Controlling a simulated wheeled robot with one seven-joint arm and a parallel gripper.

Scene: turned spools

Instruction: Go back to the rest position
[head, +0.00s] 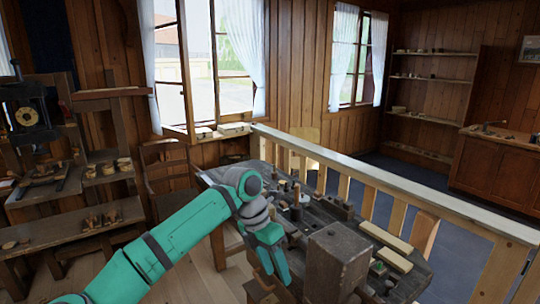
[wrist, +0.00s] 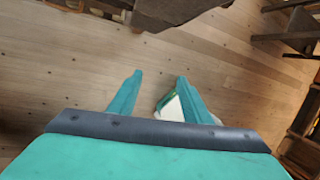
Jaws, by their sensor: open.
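My gripper (wrist: 158,82) is open and empty in the wrist view. Its two teal fingers stand apart, with wooden floor showing between and beyond them. In the head view my gripper (head: 274,262) hangs at the end of my teal arm, at the near left side of the workbench (head: 325,222). A pale object with a green part (wrist: 172,108) shows partly behind the right finger in the wrist view; I cannot tell what it is.
The bench carries several small turned pieces, a dark wooden block (head: 337,262) and pale wood bars (head: 386,237). A wooden railing (head: 400,187) runs behind it. A chair (head: 165,172) and shelves with bowls (head: 105,172) stand left. Bare floor (head: 207,270) lies left of the bench.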

